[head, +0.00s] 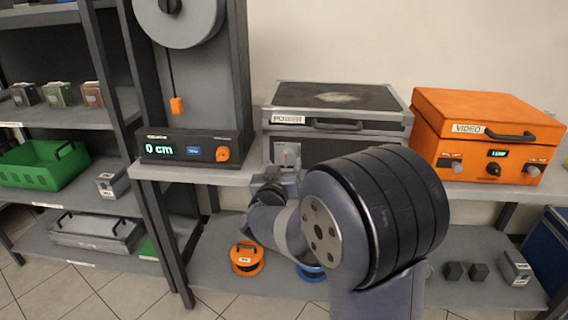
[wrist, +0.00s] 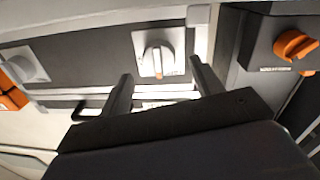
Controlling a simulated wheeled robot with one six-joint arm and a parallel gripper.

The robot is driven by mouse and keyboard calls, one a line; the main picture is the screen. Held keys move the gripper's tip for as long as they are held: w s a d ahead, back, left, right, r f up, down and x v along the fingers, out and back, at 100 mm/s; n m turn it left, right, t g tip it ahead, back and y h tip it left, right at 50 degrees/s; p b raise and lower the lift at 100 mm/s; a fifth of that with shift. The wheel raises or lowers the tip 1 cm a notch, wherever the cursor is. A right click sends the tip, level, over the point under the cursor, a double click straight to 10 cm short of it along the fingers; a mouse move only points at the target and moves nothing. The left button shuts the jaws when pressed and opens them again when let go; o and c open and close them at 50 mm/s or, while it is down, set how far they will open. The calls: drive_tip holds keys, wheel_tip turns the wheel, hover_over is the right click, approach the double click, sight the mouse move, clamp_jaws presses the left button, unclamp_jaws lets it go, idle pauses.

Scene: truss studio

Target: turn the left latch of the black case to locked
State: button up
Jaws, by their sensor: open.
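The black case (head: 375,101), labelled POWER, sits on the upper shelf with its lid shut and a metal-edged rim. Its left latch (head: 287,154) is a light plate with a turn knob on the front. In the wrist view, the left latch (wrist: 157,52) shows a pale bar knob standing upright in the picture, an orange mark at its lower end. My gripper (wrist: 160,68) is open, its two fingers apart on either side of the latch; I cannot tell whether they touch it. In the head view, my arm hides the case's right front and most of the gripper.
The grey scale unit (head: 190,147) with an orange knob stands close left of the case; it also shows in the wrist view (wrist: 262,50). The orange VIDEO case (head: 490,125) stands to the right. Reels and small blocks lie on the lower shelf (head: 215,260).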

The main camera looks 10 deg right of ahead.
sight(285, 160)
drive_tip(key=shift+x, duration=1.7)
drive_tip(key=c, duration=1)
